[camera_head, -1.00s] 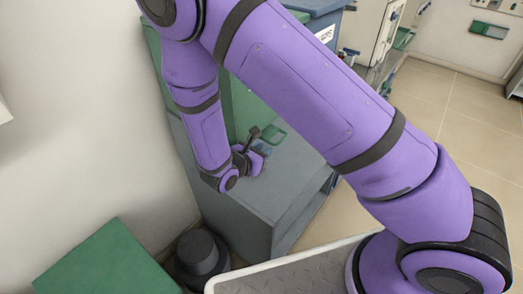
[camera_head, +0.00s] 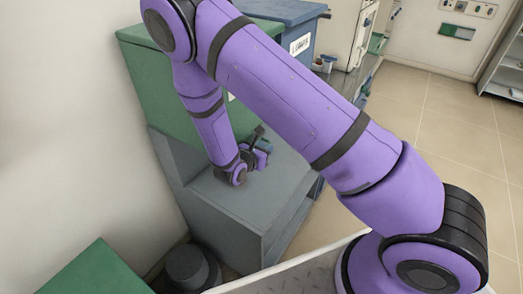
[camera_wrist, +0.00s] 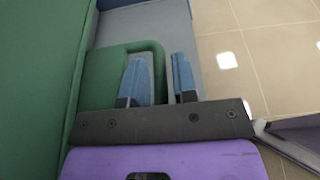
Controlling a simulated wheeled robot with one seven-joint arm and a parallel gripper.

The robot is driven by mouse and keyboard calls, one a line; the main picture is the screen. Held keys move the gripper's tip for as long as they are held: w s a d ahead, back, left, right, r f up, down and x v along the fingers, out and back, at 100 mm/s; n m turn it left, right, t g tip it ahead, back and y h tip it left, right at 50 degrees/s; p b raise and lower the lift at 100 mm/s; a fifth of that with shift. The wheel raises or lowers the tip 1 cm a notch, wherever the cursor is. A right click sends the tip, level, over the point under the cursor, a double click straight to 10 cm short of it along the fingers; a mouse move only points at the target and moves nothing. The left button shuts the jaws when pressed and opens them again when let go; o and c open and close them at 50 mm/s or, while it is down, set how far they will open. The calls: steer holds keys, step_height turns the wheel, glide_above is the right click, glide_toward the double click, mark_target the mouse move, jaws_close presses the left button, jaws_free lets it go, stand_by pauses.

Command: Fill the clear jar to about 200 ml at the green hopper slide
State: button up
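My gripper (camera_head: 265,147) is low beside the green hopper (camera_head: 160,85), above the grey cabinet top. In the wrist view, the two blue fingers of my gripper (camera_wrist: 160,80) stand apart. My gripper hides the slide in the head view. I cannot make out the clear jar in either view.
The grey cabinet (camera_head: 235,205) under the hopper has a bare top. A blue hopper-like unit (camera_head: 285,12) with a white label stands behind. A dark round bin (camera_head: 190,268) is on the floor at lower left. Tiled floor (camera_head: 430,130) is free on the right.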

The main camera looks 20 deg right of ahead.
jaws_close()
steer(key=shift+s+d, duration=0.1)
steer(key=shift+s, duration=0.05)
steer(key=shift+s+d, duration=0.45)
steer(key=shift+s, duration=0.2)
stand_by(3.7)
